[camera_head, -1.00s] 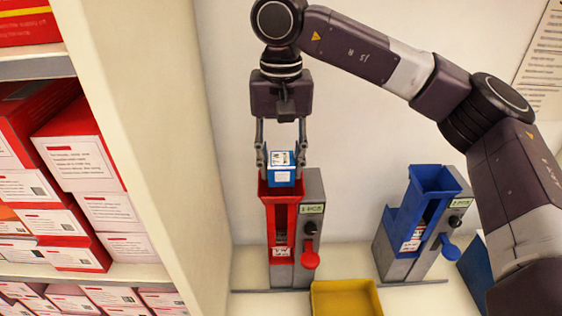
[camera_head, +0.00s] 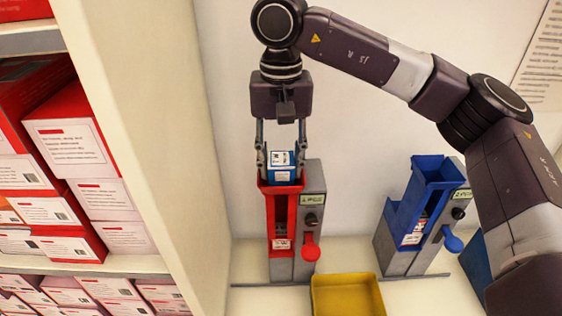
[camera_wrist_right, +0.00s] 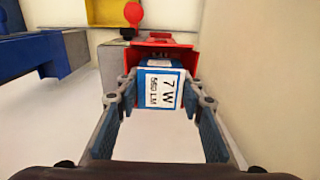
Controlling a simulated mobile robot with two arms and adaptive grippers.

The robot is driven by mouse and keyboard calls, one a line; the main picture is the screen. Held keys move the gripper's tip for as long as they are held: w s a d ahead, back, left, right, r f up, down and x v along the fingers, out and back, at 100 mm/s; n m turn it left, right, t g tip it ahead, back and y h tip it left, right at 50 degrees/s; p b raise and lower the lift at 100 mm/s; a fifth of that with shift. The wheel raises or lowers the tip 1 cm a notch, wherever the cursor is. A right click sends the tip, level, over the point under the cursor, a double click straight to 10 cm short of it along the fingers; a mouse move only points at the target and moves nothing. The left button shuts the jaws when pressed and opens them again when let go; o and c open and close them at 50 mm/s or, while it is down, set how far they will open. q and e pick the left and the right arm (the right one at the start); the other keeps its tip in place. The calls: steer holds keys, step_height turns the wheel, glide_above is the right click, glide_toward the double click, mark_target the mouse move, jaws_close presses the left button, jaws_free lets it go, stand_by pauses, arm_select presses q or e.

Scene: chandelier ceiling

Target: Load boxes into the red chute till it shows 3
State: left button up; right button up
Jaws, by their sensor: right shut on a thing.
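The red chute (camera_head: 284,215) stands against the wall on a grey dispenser body, with a small display (camera_head: 312,198) on its right side that I cannot read clearly. My right gripper (camera_head: 281,160) is above the chute's top, pointing down, shut on a blue and white box (camera_head: 281,166). The box is at the mouth of the chute, its lower part inside the rim. A white and red box shows low in the chute. My left gripper is not in view.
A blue chute (camera_head: 417,205) with a blue lever stands to the right. A yellow tray (camera_head: 347,296) lies in front of the red chute, below its red lever (camera_head: 310,249). A shelf (camera_head: 90,266) of red and white boxes fills the left.

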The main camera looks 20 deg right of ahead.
steer(key=shift+f, duration=0.2)
steer(key=o, duration=1.2)
steer(key=shift+o, duration=0.2)
step_height(320, 180, up, 8)
steer(key=p, duration=0.5)
steer(key=shift+r+p, duration=0.1)
steer(key=shift+p, duration=0.3)
